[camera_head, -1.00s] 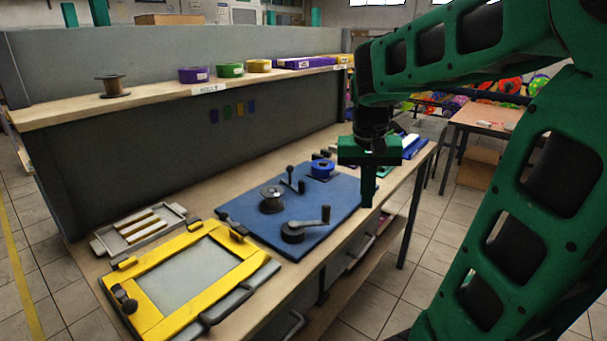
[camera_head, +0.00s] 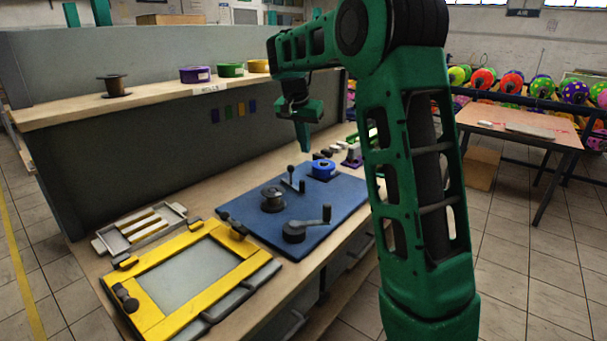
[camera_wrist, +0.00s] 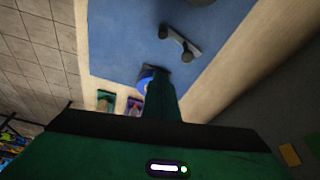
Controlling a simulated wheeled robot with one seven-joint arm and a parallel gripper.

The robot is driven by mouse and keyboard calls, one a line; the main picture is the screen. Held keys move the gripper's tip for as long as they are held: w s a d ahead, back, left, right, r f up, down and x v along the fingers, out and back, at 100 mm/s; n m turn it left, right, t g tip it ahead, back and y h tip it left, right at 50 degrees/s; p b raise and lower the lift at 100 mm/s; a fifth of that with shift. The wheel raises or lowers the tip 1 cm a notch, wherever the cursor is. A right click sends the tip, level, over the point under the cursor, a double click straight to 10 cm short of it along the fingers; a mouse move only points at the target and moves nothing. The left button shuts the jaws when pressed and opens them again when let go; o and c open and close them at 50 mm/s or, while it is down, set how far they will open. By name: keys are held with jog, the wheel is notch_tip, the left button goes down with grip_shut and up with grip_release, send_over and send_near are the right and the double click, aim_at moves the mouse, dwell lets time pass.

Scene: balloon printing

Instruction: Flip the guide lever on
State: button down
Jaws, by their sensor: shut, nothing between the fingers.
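The guide lever (camera_head: 291,177) stands on the blue board (camera_head: 255,228), between the dark spool (camera_head: 272,199) and the blue spool (camera_head: 323,169). It is a dark ball-topped arm that stands up on a small base with a shorter post beside it. In the wrist view the lever (camera_wrist: 180,42) shows on the blue board beyond the fingers. My gripper (camera_head: 306,146) is shut and empty, pointing down above the back edge of the board, near the blue spool and apart from the lever. In the wrist view my fingers (camera_wrist: 160,100) partly cover the blue spool.
A dark crank handle (camera_head: 305,226) sits at the board's front. A yellow frame (camera_head: 170,318) and a grey tray (camera_head: 140,232) lie to the left. A shelf (camera_head: 150,103) with spools runs behind. Small coloured items (camera_head: 351,155) lie right of the board.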

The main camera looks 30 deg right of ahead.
jog(key=x, duration=1)
jog(key=shift+d+f, duration=0.1)
jog(key=shift+s+a, duration=0.7)
jog(key=shift+a, duration=0.35)
jog(key=shift+s+a, duration=0.4)
jog(key=shift+a, duration=0.25)
jog(key=shift+d, duration=0.1)
jog(key=shift+s+d, duration=0.15)
